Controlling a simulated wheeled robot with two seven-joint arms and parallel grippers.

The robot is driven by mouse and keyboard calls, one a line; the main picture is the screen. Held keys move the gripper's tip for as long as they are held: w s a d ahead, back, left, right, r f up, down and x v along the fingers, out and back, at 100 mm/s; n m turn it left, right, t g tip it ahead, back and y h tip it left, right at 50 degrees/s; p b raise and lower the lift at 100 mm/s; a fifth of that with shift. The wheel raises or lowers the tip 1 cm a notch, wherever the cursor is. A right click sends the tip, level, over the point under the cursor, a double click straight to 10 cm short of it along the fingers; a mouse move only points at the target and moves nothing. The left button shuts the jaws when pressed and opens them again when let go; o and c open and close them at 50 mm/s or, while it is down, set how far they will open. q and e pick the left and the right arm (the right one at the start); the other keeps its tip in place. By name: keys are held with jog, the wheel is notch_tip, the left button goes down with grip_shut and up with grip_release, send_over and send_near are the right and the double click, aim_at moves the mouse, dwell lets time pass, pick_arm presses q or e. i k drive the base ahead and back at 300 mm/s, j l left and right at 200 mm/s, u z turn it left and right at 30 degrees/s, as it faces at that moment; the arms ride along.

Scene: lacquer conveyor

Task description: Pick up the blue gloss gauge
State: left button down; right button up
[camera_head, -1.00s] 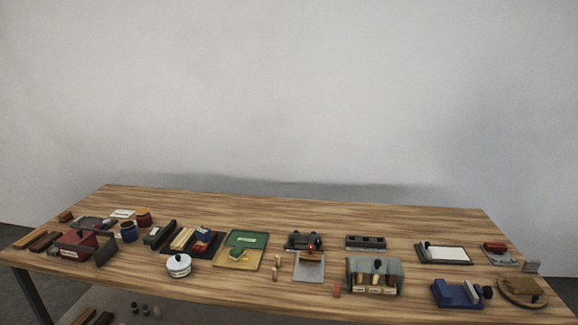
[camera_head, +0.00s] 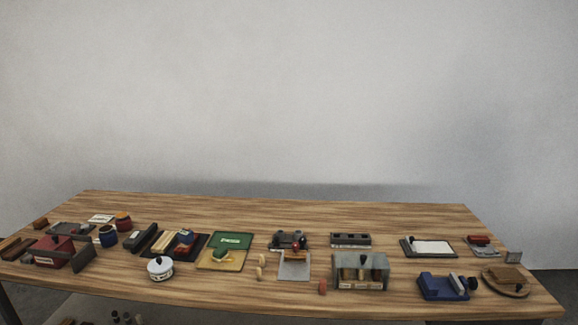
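Two blue items could be the blue gloss gauge, and I cannot tell which from this distance. One is a low blue block device (camera_head: 436,288) with a grey upright piece and a dark knob, near the front right of the table. The other is a small blue and red block (camera_head: 186,236) lying on a dark tray (camera_head: 203,242) left of the middle. Neither gripper is in view, and nothing is seen touching either item.
The wooden table (camera_head: 300,208) has free room along its back. A white lidded pot (camera_head: 160,270), a green and yellow board (camera_head: 232,241), a grey box with jars (camera_head: 376,262) and a round wooden stand (camera_head: 505,292) occupy the front half. A red box (camera_head: 52,250) stands left.

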aim_at(185, 237)
jog(key=i+j+u, duration=0.35)
jog(key=i+j, duration=0.85)
jog(key=i, duration=0.15)
